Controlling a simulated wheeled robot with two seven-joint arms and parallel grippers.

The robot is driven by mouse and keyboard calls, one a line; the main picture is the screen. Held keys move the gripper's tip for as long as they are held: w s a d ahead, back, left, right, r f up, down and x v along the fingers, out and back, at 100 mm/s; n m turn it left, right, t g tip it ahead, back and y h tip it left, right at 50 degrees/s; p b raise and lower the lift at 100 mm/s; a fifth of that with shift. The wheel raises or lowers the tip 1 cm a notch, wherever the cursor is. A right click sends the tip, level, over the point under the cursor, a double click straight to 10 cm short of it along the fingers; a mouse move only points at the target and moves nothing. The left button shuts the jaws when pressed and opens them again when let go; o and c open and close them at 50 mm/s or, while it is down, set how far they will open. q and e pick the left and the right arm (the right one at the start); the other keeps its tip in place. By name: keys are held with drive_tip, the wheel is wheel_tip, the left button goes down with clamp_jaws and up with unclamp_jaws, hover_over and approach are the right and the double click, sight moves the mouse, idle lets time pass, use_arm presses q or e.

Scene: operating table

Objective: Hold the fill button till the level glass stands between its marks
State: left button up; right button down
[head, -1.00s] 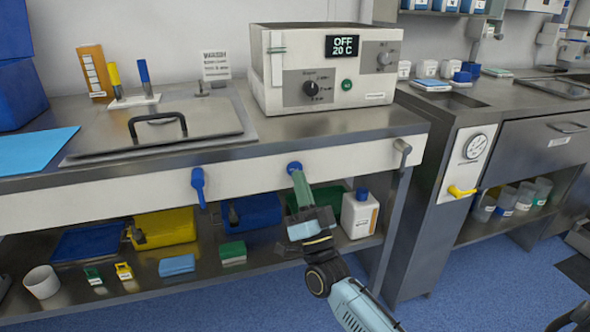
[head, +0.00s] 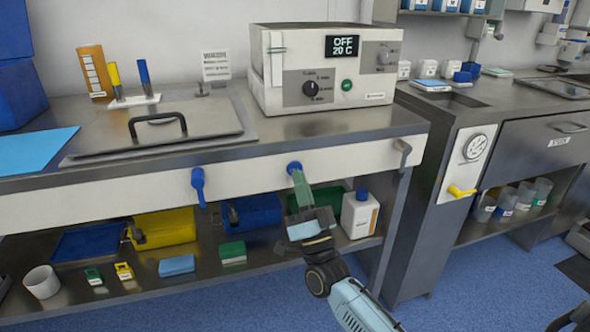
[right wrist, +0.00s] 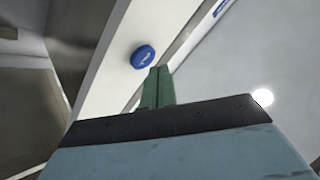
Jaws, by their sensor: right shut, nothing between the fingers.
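The round blue button (head: 294,167) sits on the white front panel below the worktop. It also shows in the right wrist view (right wrist: 143,56), with a small white mark on its face. My right gripper (head: 296,175) is shut and empty, its green fingers pointing up at the button. In the right wrist view its fingertips (right wrist: 160,70) are just beside the button; I cannot tell whether they touch it. A narrow upright glass (head: 277,62) with a green mark is on the left front of the white unit (head: 330,110); its level is too small to read. My left gripper is not in view.
A blue tap-like handle (head: 198,187) hangs from the panel left of the button. A white bottle (head: 360,215) with a blue cap and several bins stand on the shelf below. A lidded basin (head: 158,125) is on the worktop. The unit's display reads OFF, 20 C.

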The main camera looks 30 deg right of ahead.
drive_tip(key=shift+w, duration=0.2)
idle(0.4)
drive_tip(key=shift+w+d, duration=0.1)
drive_tip(key=shift+w, duration=0.15)
drive_tip(key=shift+w+d+b, duration=0.1)
drive_tip(key=shift+w+b, duration=0.2)
drive_tip(key=shift+w, duration=0.05)
idle(6.8)
